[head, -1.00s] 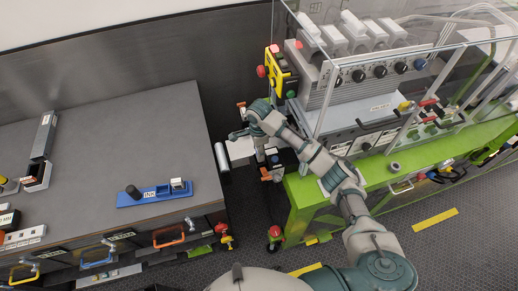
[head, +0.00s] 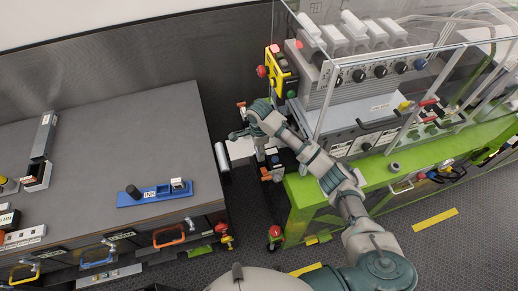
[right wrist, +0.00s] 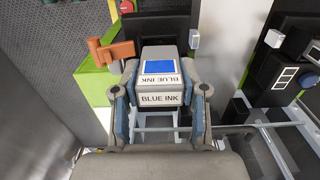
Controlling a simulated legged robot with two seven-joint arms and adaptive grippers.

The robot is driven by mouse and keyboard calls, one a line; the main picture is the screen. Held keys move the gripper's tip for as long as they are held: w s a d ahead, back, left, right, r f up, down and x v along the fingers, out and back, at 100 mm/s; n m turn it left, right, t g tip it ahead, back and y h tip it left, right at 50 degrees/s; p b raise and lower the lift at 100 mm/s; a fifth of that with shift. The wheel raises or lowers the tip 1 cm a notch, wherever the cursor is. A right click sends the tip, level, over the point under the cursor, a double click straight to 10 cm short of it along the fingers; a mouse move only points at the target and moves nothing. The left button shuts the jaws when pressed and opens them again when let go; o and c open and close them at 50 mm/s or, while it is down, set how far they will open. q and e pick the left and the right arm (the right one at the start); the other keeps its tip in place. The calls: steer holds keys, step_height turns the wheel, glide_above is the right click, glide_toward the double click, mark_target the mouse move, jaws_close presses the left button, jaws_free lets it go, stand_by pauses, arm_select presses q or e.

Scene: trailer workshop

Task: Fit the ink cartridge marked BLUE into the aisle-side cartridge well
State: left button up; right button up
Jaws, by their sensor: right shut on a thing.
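The ink cartridge (right wrist: 160,85) is a grey block with a blue patch and BLUE INK labels, seen in the right wrist view. My right gripper (right wrist: 159,98) is shut on it, one finger on each side. In the head view my right gripper (head: 238,135) is beside the left end of the green machine; the cartridge cannot be made out there. Dark housings (right wrist: 155,22) stand just beyond the cartridge in the wrist view. The cartridge hides what lies below it, so I cannot tell whether it touches a well. My left gripper is not in view.
An orange lever (right wrist: 112,52) sits close left of the cartridge. Another black housing (right wrist: 275,72) stands to the right. In the head view the green machine (head: 300,205) has a clear guard (head: 300,70). A grey bench (head: 95,130) holding a blue tray (head: 150,199) stands left.

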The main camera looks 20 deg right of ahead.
steer(key=shift+f, duration=2.1)
steer(key=o, duration=1.3)
steer(key=shift+r, duration=0.3)
step_height(320, 180, up, 11)
steer(key=shift+r, duration=0.1)
